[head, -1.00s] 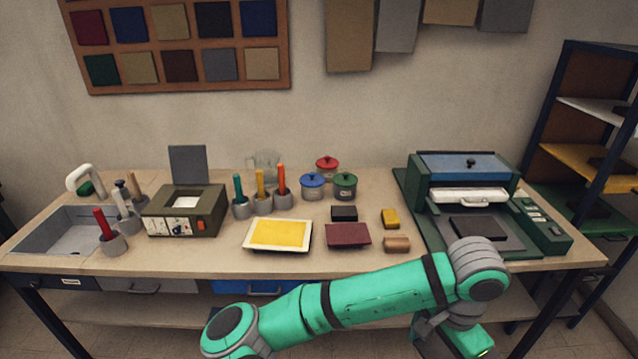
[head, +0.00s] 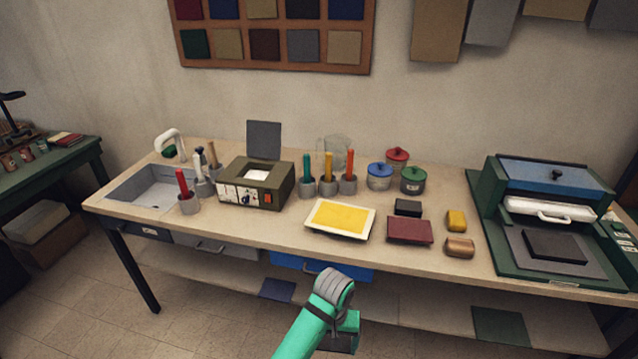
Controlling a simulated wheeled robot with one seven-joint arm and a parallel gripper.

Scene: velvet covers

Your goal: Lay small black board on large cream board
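A flat black board (head: 553,245) lies on the grey plate of the green press at the right. A smaller black block (head: 408,207) lies on the bench; I cannot tell which of the two is the small black board. No plain large cream board is clear. The nearest match is a cream-rimmed tray or board (head: 313,226) with a yellow top, lying mid-bench. My arm reaches up from the bottom, and my gripper (head: 342,342) is in front of the bench, low and apart from everything. Its fingers are not clearly visible.
A dark red board (head: 410,230), a yellow block (head: 456,220) and a brown roll (head: 459,247) lie near the front edge. Lidded pots (head: 379,176), tool cups (head: 328,186), an olive box (head: 256,183) and a sink (head: 150,190) stand further left. A green table (head: 45,165) stands far left.

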